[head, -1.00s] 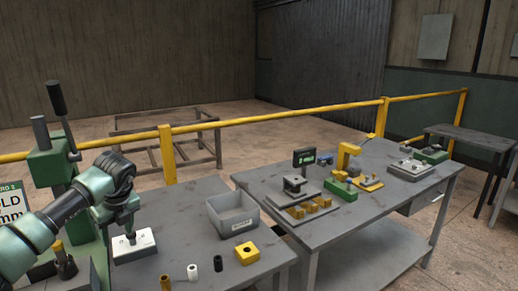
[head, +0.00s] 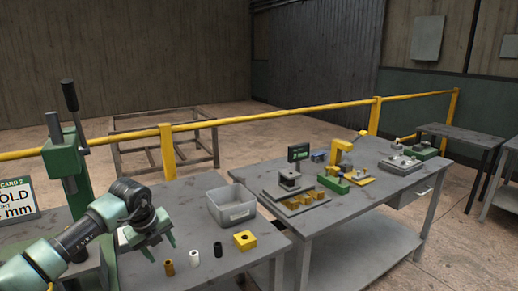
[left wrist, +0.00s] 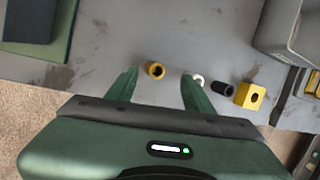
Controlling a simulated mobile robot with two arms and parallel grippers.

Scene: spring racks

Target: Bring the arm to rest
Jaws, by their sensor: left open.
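My left arm (head: 72,245) comes in from the lower left of the head view. Its green gripper (head: 161,249) hangs over the near bench, open and empty, with both fingers pointing down. In the left wrist view the fingers of my left gripper (left wrist: 160,84) are spread wide, with a brass sleeve (left wrist: 155,71) seen between them on the bench below. They look apart from it. A white sleeve (left wrist: 197,79) shows beside the right fingertip. My right gripper is not in view.
The near bench holds a black sleeve (head: 218,249), a yellow block (head: 245,240) and a grey bin (head: 231,207). A green press (head: 66,165) stands at left. A second bench (head: 330,215) carries several fixtures. A yellow rail (head: 270,117) runs behind.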

